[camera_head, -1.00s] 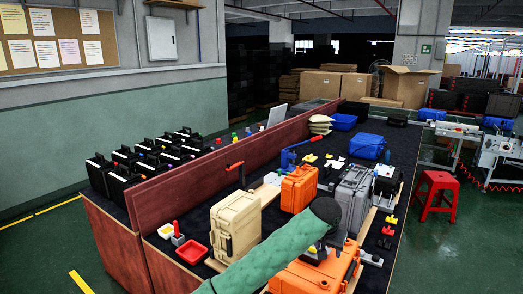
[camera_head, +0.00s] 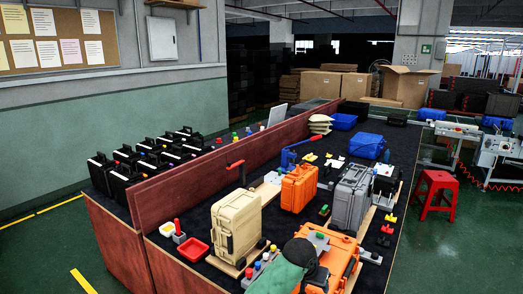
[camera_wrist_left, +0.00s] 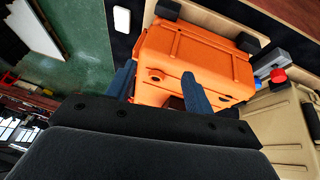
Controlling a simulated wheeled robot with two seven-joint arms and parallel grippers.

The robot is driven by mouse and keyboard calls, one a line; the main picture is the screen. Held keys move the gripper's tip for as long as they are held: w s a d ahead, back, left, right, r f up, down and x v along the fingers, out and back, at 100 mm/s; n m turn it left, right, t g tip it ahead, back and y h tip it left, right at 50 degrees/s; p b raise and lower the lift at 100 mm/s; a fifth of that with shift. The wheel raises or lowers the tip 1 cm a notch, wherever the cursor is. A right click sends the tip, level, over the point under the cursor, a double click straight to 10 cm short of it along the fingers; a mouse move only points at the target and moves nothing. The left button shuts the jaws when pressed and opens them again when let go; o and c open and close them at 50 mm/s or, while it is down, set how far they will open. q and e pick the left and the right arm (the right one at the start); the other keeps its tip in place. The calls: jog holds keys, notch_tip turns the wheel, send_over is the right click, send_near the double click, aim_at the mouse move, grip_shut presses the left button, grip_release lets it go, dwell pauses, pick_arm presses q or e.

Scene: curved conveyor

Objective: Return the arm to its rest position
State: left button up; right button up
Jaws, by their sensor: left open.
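My left arm comes in at the bottom middle of the head view in a green sleeve with a dark end. Its gripper (camera_head: 317,278) is partly hidden there, low in front of the near orange case (camera_head: 340,258). In the left wrist view the two blue-grey fingers of my left gripper (camera_wrist_left: 160,88) stand apart with nothing held between them. The orange case (camera_wrist_left: 200,50) shows beyond the fingers in that view. Whether a finger touches it cannot be told. My right gripper is not in view.
A tan case (camera_head: 236,225), another orange case (camera_head: 298,188) and a grey case (camera_head: 351,198) stand upright on the dark table. A red tray (camera_head: 194,250) lies at the near left. A red stool (camera_head: 436,195) stands on the floor at right.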

pick_arm(q)
jog(key=s+a+f+n, duration=0.1)
jog(key=s+a+f, duration=0.5)
jog(key=s+a, duration=0.35)
jog(key=s+a+f+n, duration=0.2)
jog(key=s+a+f, duration=0.4)
jog(key=s+a, duration=0.4)
jog(key=s+a+n+y, duration=0.1)
jog(key=s+a+y, duration=0.3)
jog(key=s+a, duration=1.35)
jog(key=s+f+b+x, duration=0.1)
jog(key=s+x, duration=0.2)
jog(key=x, duration=1)
jog(key=s+f+b+x, duration=0.1)
jog(key=s+x, duration=0.1)
jog(key=x, duration=1.1)
jog(key=s+f, duration=0.4)
jog(key=f, duration=0.8)
jog(key=s+d+f+g, duration=0.1)
jog(key=s+f, duration=0.3)
jog(key=f, duration=0.8)
jog(key=shift+s+f+g+b, duration=0.3)
jog(key=shift+s+f+b, duration=0.05)
jog(key=shift+f+b, duration=0.05)
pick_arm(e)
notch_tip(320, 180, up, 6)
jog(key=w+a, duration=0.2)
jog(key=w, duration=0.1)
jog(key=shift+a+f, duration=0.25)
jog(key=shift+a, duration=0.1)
